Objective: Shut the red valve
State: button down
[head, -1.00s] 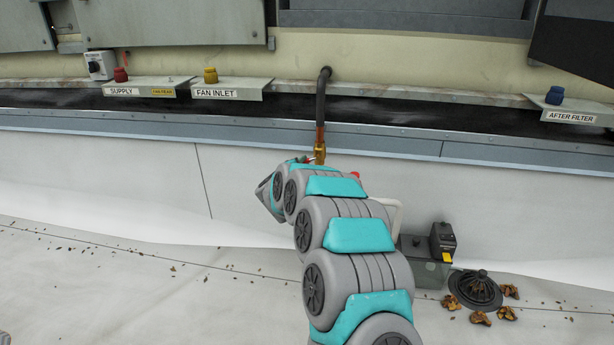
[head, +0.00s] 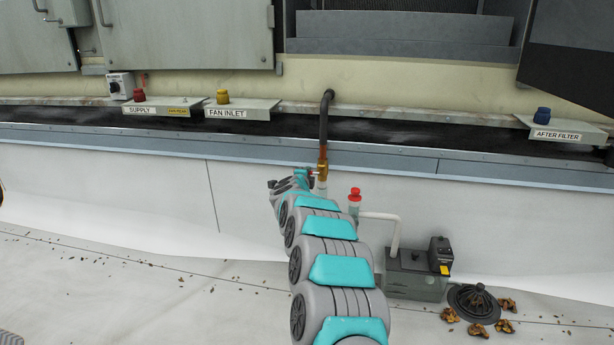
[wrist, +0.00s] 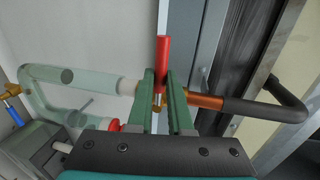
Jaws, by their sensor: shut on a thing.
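The red valve has a red lever handle (wrist: 162,55) on a brass body (wrist: 158,102), seen in the wrist view. In the head view the brass body (head: 322,170) sits at the lower end of the pipe, with a little red beside it. My gripper (wrist: 163,82) has its two green fingers on either side of the red handle, shut on it. The handle's far end sticks out past the fingertips, roughly across the pipe line. In the head view my arm hides most of the gripper and handle.
A copper pipe (wrist: 205,101) and black hose (wrist: 265,108) run right of the valve. A pale pipe (wrist: 75,76) runs left. A red-capped fitting (head: 355,194) stands close by, above a grey pump box (head: 414,283). A blue handle (wrist: 13,114) is at far left.

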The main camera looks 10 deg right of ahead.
jog(key=shift+r, duration=0.1)
jog(key=c, duration=0.8)
grip_release()
jog(key=shift+c, duration=0.2)
jog(key=v, duration=0.7)
jog(key=shift+s+b, duration=0.4)
jog(key=shift+a, duration=0.1)
